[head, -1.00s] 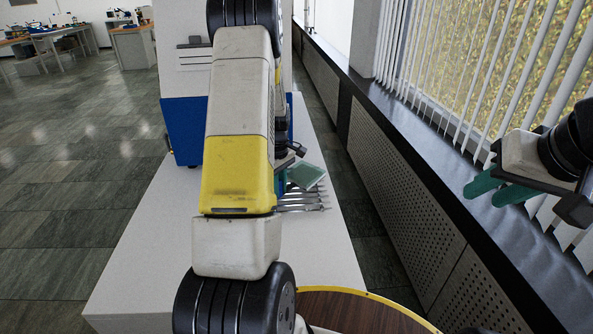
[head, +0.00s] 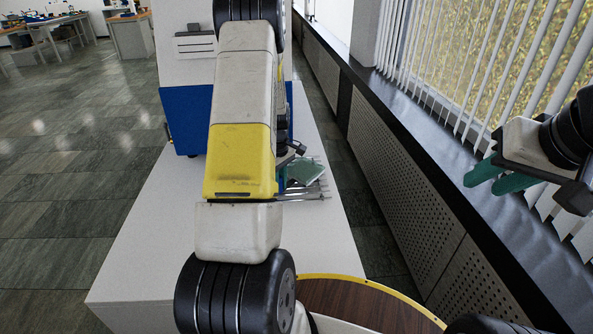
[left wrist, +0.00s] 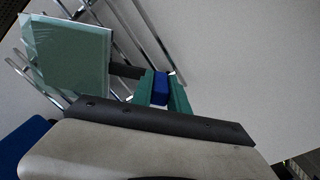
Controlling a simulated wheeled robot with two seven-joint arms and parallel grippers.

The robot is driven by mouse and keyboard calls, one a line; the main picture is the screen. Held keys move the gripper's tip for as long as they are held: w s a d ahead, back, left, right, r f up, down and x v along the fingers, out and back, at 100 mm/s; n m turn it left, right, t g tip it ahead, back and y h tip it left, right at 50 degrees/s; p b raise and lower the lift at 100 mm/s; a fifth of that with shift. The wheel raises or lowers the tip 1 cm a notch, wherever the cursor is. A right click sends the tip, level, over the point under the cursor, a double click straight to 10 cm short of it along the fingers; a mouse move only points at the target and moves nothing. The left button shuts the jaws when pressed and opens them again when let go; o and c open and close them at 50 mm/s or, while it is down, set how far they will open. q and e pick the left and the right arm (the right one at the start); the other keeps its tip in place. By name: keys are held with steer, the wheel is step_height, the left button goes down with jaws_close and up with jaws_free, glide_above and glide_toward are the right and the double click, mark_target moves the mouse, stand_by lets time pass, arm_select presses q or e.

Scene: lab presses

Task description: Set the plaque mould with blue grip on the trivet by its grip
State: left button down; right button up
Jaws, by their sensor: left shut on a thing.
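The plaque mould is a pale green, see-through square plate (left wrist: 68,55) with a dark stem and a blue grip (left wrist: 160,88). In the head view the plate (head: 307,171) shows just right of my left arm. My left gripper (left wrist: 161,92) has its green fingers shut on the blue grip. In the head view that gripper is mostly hidden behind my arm. The trivet, a set of shiny metal rods (head: 315,195), lies on the pale table, and the plate overlaps it in view. I cannot tell whether they touch. My right gripper (head: 490,181) is open and empty, far right.
A white and blue press (head: 185,95) stands on the pale table (head: 135,240) beyond my left arm. A round brown top with a yellow rim (head: 350,303) is close in front. A dark window sill (head: 430,125) with blinds runs along the right. The table's left part is clear.

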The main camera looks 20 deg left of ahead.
arm_select(q)
steer(key=shift+f, duration=0.45)
stand_by(0.6)
steer(key=c, duration=1.2)
jaws_free()
step_height(320, 180, up, 8)
steer(key=shift+f, duration=0.1)
steer(key=s+d+r+m+t, duration=0.1)
steer(key=s+d+r+m, duration=0.15)
steer(key=r, duration=0.35)
steer(key=s+d+r+m+t, duration=0.1)
steer(key=d+r, duration=0.3)
steer(key=r, duration=0.2)
steer(key=s+d+r+m+t, duration=0.1)
steer(key=s+d+r+m, duration=0.2)
steer(key=s, duration=0.3)
steer(key=s+d+r+m+t+h, duration=0.1)
steer(key=s+d+r+m, duration=0.3)
steer(key=s+r, duration=0.2)
steer(key=s+d+r+m+t+h, duration=0.1)
steer(key=s+d+r+m, duration=0.3)
steer(key=s, duration=0.4)
steer(key=shift+s+d+r+t, duration=0.15)
steer(key=shift+s+d+t, duration=0.05)
steer(key=shift+t, duration=0.4)
